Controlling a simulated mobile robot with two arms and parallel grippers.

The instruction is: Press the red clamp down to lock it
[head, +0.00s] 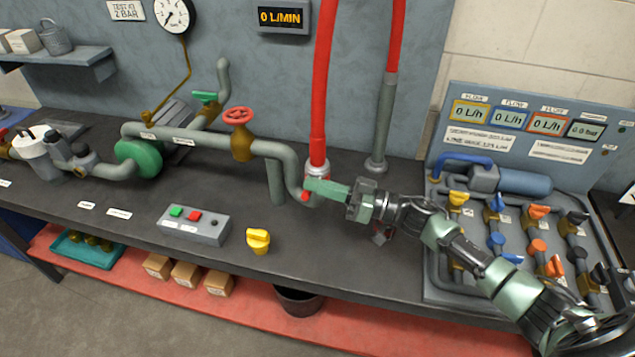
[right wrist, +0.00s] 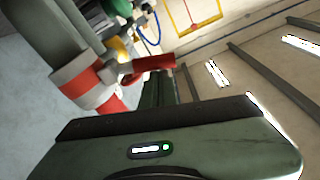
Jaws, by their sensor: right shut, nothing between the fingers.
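The red clamp (head: 305,197) is on the pipe coupling (head: 317,171), where the thick red hose joins the grey pipe. In the right wrist view the clamp's red lever (right wrist: 150,70) sticks out sideways from the white-and-red coupling (right wrist: 83,84). My right gripper (head: 311,187) is shut and empty. Its green fingers are right at the coupling, just above the clamp, and hide part of it in the head view. In the right wrist view the fingertips (right wrist: 157,85) lie close to the lever; I cannot tell whether they touch it. My left gripper is not in view.
A red valve wheel (head: 239,116) is left of the coupling. A button box (head: 193,225) and a yellow knob (head: 257,240) stand toward the bench's front edge. A valve panel (head: 520,200) is at right. The bench (head: 310,255) is clear in front of the coupling.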

